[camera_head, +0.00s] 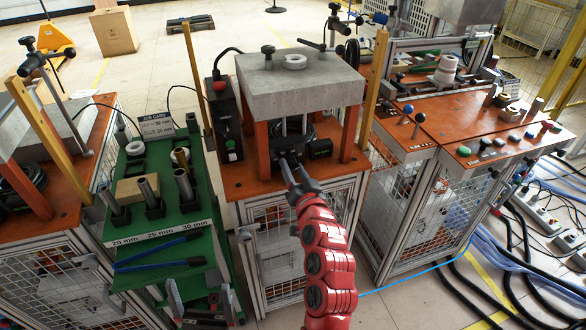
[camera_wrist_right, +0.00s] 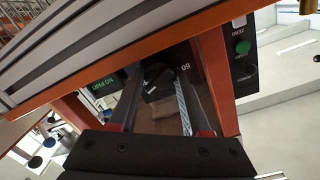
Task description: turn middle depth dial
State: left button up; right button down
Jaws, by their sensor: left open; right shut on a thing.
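The middle heater station (camera_head: 300,85) has a grey block on orange posts. Its middle depth dial (camera_wrist_right: 158,82) is a dark knob low between the posts, with a number mark beside it in the right wrist view. In the head view my right gripper (camera_head: 291,165) reaches in at the station's front and covers most of the dial. In the right wrist view its two fingers (camera_wrist_right: 157,92) lie on either side of the dial, shut on it. My left gripper (camera_head: 205,306) is open and empty, low in front of the green cart.
A green cart (camera_head: 165,215) with metal cylinders, a job card (camera_head: 157,125) and a blue-handled tool (camera_head: 160,250) stands at left. A control box (camera_head: 226,125) with a green button is beside the dial. Another orange bench (camera_head: 480,155) stands at right. Cables cover the floor at right.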

jog(key=shift+c, duration=1.8)
grip_release()
jog(key=shift+s, duration=0.1)
jog(key=p+v, duration=0.7)
jog(key=v, duration=1)
jog(key=shift+d, duration=0.25)
